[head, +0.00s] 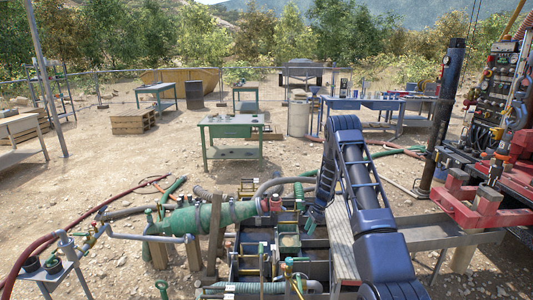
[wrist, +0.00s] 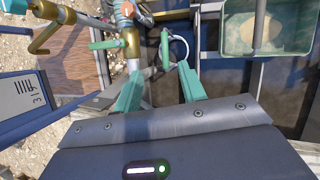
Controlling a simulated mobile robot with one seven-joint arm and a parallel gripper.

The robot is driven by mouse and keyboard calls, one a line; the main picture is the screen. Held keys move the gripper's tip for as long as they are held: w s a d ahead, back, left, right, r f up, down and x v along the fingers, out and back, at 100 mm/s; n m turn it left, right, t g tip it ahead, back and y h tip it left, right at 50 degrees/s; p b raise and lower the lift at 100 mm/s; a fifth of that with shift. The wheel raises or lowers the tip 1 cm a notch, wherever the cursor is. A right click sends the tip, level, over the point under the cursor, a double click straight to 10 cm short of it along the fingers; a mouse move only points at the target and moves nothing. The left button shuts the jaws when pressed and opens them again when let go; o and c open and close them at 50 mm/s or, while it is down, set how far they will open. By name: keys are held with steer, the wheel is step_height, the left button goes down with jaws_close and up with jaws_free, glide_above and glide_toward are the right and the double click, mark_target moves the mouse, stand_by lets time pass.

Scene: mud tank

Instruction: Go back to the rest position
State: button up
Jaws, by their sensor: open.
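My gripper (wrist: 160,72) shows in the wrist view with its two teal fingers spread apart and nothing between them. Below it in that picture are a brass-coloured pipe (wrist: 133,55) and a green valve handle (wrist: 165,48). I cannot tell whether the fingers touch anything. In the head view my blue arm rises at the right of centre, bends over and reaches down to the mud tank (head: 262,268).
A green pump (head: 205,218) with hoses lies left of the tank. A red rig (head: 490,200) with a dark post (head: 442,125) stands at the right. A green table (head: 232,131) stands behind. A greenish basin (wrist: 266,30) is at the wrist view's upper right.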

steer(key=s+r+n+t, duration=0.1)
steer(key=s+r+n, duration=0.3)
steer(key=r, duration=0.9)
steer(key=s+r+n+t+h, duration=0.1)
steer(key=s+r, duration=0.5)
steer(key=r, duration=0.7)
steer(key=s+r+n+t, duration=0.1)
steer(key=s+r+n, duration=0.3)
steer(key=r, duration=0.9)
steer(key=s+d+r+n+t+h, duration=0.1)
steer(key=s+r+n, duration=0.1)
steer(key=s+r, duration=0.55)
steer(key=s+d+r+n+t+h, duration=0.15)
steer(key=s+r, duration=0.25)
steer(key=s, duration=0.6)
steer(key=s+d+r+n+t, duration=0.1)
steer(key=s+n, duration=0.3)
steer(key=s, duration=1.2)
steer(key=shift+s+d+h, duration=0.15)
steer(key=shift+d+h, duration=0.15)
steer(key=shift+h, duration=0.05)
